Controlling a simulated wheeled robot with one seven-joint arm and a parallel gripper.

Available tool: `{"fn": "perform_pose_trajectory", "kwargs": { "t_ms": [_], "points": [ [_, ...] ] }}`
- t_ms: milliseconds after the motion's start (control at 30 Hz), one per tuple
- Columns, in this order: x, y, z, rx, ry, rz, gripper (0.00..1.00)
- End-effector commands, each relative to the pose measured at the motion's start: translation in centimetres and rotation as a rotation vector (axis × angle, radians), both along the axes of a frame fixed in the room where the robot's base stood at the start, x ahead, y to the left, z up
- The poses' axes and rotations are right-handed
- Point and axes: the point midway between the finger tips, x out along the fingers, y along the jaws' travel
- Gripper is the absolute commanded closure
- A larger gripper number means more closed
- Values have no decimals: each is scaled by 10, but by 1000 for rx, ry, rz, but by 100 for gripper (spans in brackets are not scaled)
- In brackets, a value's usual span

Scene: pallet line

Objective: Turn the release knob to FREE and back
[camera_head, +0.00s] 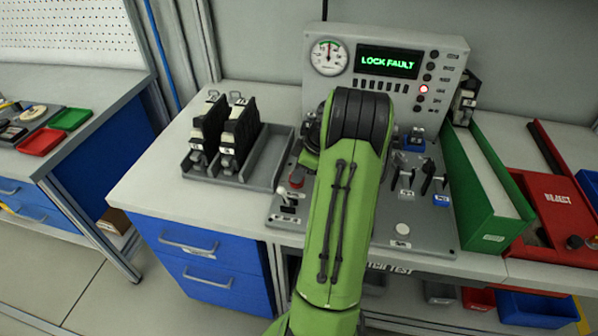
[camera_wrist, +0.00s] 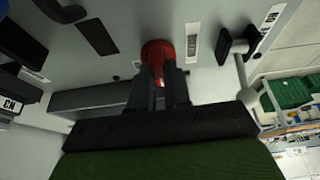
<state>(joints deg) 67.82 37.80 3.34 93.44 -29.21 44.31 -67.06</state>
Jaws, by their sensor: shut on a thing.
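In the wrist view, a red knob (camera_wrist: 156,49) stands on the grey panel (camera_wrist: 205,75). The fingertips of my gripper (camera_wrist: 161,75) are shut on this red knob, covering part of it. A white label with small print (camera_wrist: 192,42) is just right of the knob; I cannot read it. In the head view, my green arm hides my gripper and the middle of the control panel (camera_head: 425,225). A display (camera_head: 388,62) reads LOCK FAULT in green, and a red lamp (camera_head: 423,89) is lit beside it.
A grey tray with black and white units (camera_head: 260,160) is at the left. A green bin (camera_head: 480,190) and a red REJECT tray (camera_head: 550,205) are at the right.

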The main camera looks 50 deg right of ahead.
Motion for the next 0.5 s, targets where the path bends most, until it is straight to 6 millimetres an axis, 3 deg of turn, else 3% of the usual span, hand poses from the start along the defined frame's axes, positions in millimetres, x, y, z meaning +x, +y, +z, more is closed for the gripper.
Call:
{"fn": "perform_pose_trajectory", "kwargs": {
  "t_ms": [500],
  "points": [
    [0,0,0,-2,-1,-108,100]
  ]
}}
